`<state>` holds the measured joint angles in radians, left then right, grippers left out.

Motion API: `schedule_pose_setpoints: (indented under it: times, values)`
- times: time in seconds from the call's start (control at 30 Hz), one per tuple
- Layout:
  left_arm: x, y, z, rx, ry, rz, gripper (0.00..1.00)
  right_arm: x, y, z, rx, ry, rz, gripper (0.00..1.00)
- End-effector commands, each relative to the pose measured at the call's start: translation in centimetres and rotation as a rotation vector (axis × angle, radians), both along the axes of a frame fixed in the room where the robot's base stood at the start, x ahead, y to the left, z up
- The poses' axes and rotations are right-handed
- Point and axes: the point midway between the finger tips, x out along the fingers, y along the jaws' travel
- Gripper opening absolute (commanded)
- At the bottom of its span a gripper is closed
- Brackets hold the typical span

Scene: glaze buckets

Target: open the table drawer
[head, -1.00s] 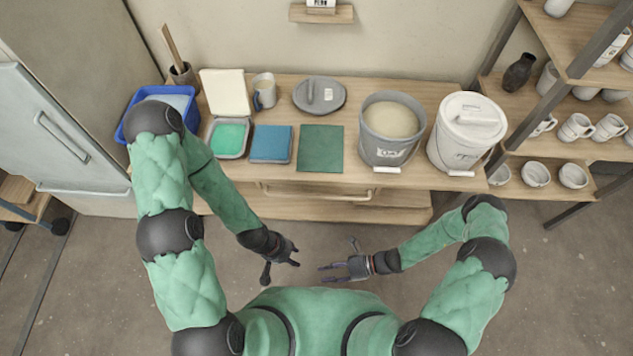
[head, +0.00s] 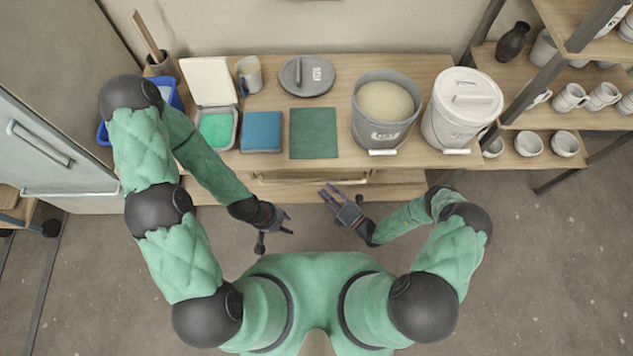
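The wooden table (head: 335,153) stands ahead with its drawer front just under the near edge. The drawer's pale bar handle (head: 312,179) runs along that front, and the drawer looks shut. My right gripper (head: 342,194) is open and empty, just below the right part of the handle and apart from it as far as I can tell. My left gripper (head: 273,235) is open and empty, lower and to the left, clear of the handle.
On the table stand an open grey bucket (head: 361,126), a lidded white bucket (head: 448,128), a grey lid (head: 293,75), a green tile (head: 313,134), a blue block (head: 261,132) and a mug (head: 250,72). A shelf with pottery (head: 548,120) stands right. Floor is clear in front.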

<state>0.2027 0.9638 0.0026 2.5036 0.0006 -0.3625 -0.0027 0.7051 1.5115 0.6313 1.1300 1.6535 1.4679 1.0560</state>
Motion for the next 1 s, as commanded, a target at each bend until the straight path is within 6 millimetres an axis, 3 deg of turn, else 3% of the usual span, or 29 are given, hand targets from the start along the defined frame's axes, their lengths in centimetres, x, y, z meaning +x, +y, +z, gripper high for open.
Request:
schedule_pose_setpoints:
  times: [0.33,0.77,0.8,0.9,1.0]
  values:
    - [0.0,0.0,-0.3,0.0,-0.001,0.0,0.4,3.1,3.3,0.6,-0.001,-0.001,0.003,0.35]
    - [0.0,0.0,-0.3,0.0,-0.001,0.0,0.4,3.8,3.9,0.8,-0.001,-0.001,0.001,0.35]
    - [0.0,0.0,-0.3,0.0,-0.001,0.0,0.4,3.8,3.9,0.8,-0.001,-0.001,0.001,0.32]
    - [0.0,0.0,-0.3,0.0,-0.001,0.0,0.4,3.8,3.9,0.8,-0.001,-0.001,0.001,0.04]
    - [0.0,0.0,-0.3,0.0,-0.001,0.0,0.4,3.8,3.9,0.8,-0.001,-0.001,0.001,0.0]
